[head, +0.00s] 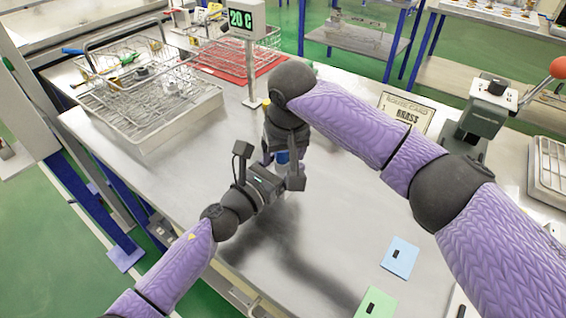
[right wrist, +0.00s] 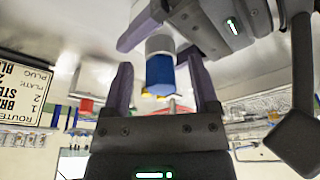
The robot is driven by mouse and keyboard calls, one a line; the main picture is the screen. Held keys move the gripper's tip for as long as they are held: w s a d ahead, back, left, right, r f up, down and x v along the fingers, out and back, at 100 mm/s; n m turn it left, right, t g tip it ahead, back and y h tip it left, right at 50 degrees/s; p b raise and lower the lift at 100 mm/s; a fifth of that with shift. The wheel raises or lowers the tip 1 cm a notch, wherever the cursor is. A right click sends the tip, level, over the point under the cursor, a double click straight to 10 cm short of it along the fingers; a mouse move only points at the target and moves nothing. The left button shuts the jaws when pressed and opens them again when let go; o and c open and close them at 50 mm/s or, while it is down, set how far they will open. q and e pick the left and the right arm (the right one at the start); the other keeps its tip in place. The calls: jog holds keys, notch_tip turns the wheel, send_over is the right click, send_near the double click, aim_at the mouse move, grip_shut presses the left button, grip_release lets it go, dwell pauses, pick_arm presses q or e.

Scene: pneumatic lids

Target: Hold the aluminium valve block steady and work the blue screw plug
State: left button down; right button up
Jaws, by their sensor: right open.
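The blue screw plug (right wrist: 160,75) sits on the end of a pale grey metal piece (right wrist: 160,44), which looks like the valve block; most of the block is hidden. The plug also shows as a small blue patch in the head view (head: 282,157). My left gripper (head: 271,164) has its fingers at the metal piece and appears to hold it above the table. My right gripper (right wrist: 161,82) is open, with one finger on each side of the plug and gaps visible between them.
Wire baskets (head: 150,95) stand at the back left, beside a 20 C display (head: 241,19). A route card (head: 405,112) and a press with a red knob (head: 485,108) are at the right. Blue (head: 400,257) and green (head: 375,303) cards lie in front. The middle table is clear.

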jog(key=m, duration=0.3)
jog(key=shift+a+h, duration=0.25)
jog(key=shift+h, duration=0.05)
jog(key=m+h, duration=0.1)
jog(key=m, duration=0.3)
jog(key=shift+a, duration=0.1)
jog(key=m, duration=0.3)
jog(key=m+g+h, duration=0.1)
jog(key=m, duration=0.1)
jog(key=shift+w+a+m, duration=0.1)
jog(key=shift+a+m, duration=0.2)
jog(key=shift+w+m, duration=0.15)
jog(key=shift+m, duration=0.85)
grip_shut()
jog(key=n, duration=0.5)
jog(key=shift+s+d+t, duration=0.2)
jog(key=shift+d+t, duration=0.1)
jog(key=n+y, duration=0.1)
jog(key=n, duration=0.2)
jog(key=shift+d, duration=0.1)
